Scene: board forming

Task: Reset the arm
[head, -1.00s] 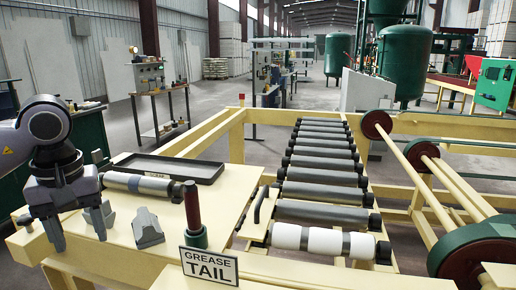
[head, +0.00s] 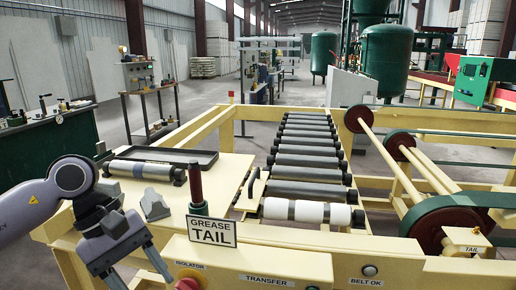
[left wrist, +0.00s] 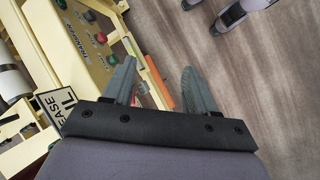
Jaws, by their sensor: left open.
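My left gripper (head: 140,280) is at the lower left in the head view, in front of the near edge of the cream table. My left arm comes in from the left edge of the head view. My right gripper is not in view.
The cream table (head: 232,178) holds a black tray (head: 172,153), a grey roller, grey blocks (head: 153,206), a red-handled post (head: 196,184) and a "GREASE TAIL" sign (head: 211,231). A roller conveyor (head: 306,160) runs back, with pulleys (head: 440,222) at right.

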